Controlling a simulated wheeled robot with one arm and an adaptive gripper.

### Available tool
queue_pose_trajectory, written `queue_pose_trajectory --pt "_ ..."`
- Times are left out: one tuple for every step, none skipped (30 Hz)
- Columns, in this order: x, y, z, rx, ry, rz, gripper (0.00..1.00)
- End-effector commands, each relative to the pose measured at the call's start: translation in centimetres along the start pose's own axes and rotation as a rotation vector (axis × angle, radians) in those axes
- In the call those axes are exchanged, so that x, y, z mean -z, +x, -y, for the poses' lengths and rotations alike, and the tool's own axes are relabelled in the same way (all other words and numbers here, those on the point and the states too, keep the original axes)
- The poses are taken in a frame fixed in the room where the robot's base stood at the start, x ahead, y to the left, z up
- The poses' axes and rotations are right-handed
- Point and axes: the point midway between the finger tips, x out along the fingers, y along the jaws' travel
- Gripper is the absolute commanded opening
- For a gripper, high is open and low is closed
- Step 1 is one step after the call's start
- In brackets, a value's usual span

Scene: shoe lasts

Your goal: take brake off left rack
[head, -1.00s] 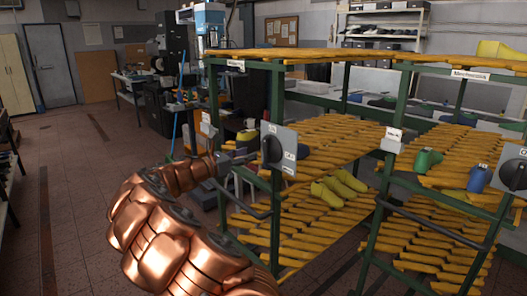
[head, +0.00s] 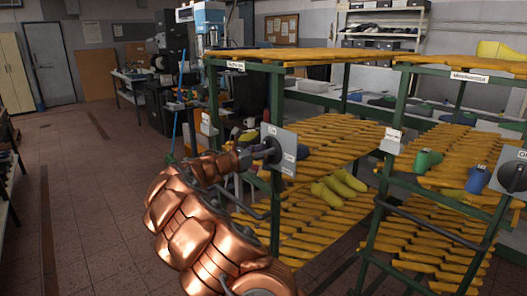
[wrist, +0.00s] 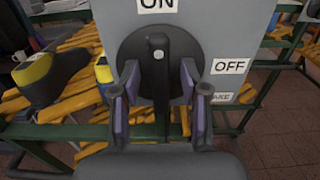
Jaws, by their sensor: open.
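The left rack (head: 276,104) has green posts and yellow slatted shelves. A grey brake plate (head: 287,163) is fixed to its front post. In the wrist view the plate (wrist: 225,35) reads ON at the top and OFF at the right. Its round black knob (wrist: 183,47) has an upright handle (wrist: 159,75) pointing to ON. My gripper (wrist: 160,85) is open, with one finger on each side of the handle; I cannot tell whether they touch it. In the head view my gripper (head: 266,152) is at the plate and partly hides the knob.
A second rack (head: 376,232) with its own black knob (head: 514,174) stands at the right. Yellow shoe lasts (head: 338,188) lie on the left rack's shelf. A black handle bar (head: 243,207) sits below the plate. Open tiled floor (head: 80,220) lies to the left.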

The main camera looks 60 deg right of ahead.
Motion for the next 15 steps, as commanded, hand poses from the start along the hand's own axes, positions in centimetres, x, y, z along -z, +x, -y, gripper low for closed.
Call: queue_pose_trajectory --pt "0.01 -0.01 0.00 0.000 0.000 0.000 0.45" --pt "0.01 -0.01 0.00 0.000 0.000 0.000 0.45" --pt "0.01 -0.02 0.00 0.000 0.000 0.000 0.44" --pt "0.01 -0.02 0.00 0.000 0.000 0.000 0.41" --pt "0.02 -0.02 0.00 0.000 0.000 0.000 0.38" --pt "0.02 -0.02 0.00 0.000 0.000 0.000 0.33" --pt "0.01 -0.02 0.00 0.000 0.000 0.000 0.30" --pt "0.01 -0.03 0.00 0.000 0.000 0.000 0.27" --pt "0.02 -0.03 0.00 0.000 0.000 0.000 0.23" --pt "0.02 -0.03 0.00 0.000 0.000 0.000 0.20" --pt "0.02 -0.03 0.00 0.000 0.000 0.000 0.17" --pt "0.02 -0.03 0.00 0.000 -0.001 0.000 0.12" --pt "0.02 -0.03 0.00 0.000 -0.001 0.000 0.09" --pt "0.02 -0.03 0.01 0.000 -0.001 0.000 0.06" --pt "0.02 -0.03 0.00 0.000 -0.001 0.000 0.02"
